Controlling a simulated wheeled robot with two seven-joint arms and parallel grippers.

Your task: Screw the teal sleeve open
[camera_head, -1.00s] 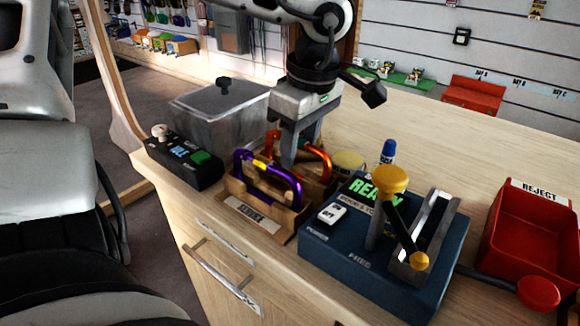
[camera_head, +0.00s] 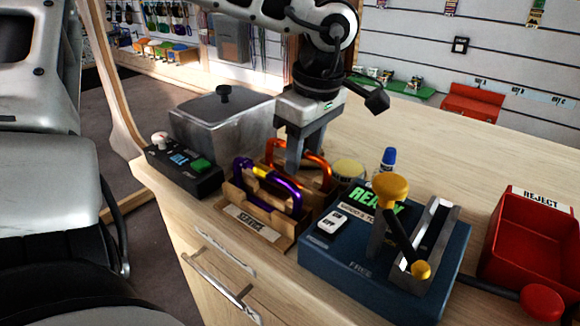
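No teal sleeve shows clearly. A purple carabiner (camera_head: 286,190) with a yellow band stands in the front slot of a wooden rack (camera_head: 262,217). An orange carabiner (camera_head: 290,145) stands behind it, partly hidden by my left gripper. My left gripper (camera_head: 303,172) points down at the orange carabiner, its fingers overlapping it in this view. The fingertips are partly hidden, so I cannot tell whether they are closed on anything. My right gripper is not in view.
A lidded grey bin (camera_head: 222,128) and a black box with a green button (camera_head: 185,168) stand left. A blue device (camera_head: 375,262) with a yellow-knobbed lever and a green READY display stands right of the rack. A red REJECT tray (camera_head: 530,240) is at far right.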

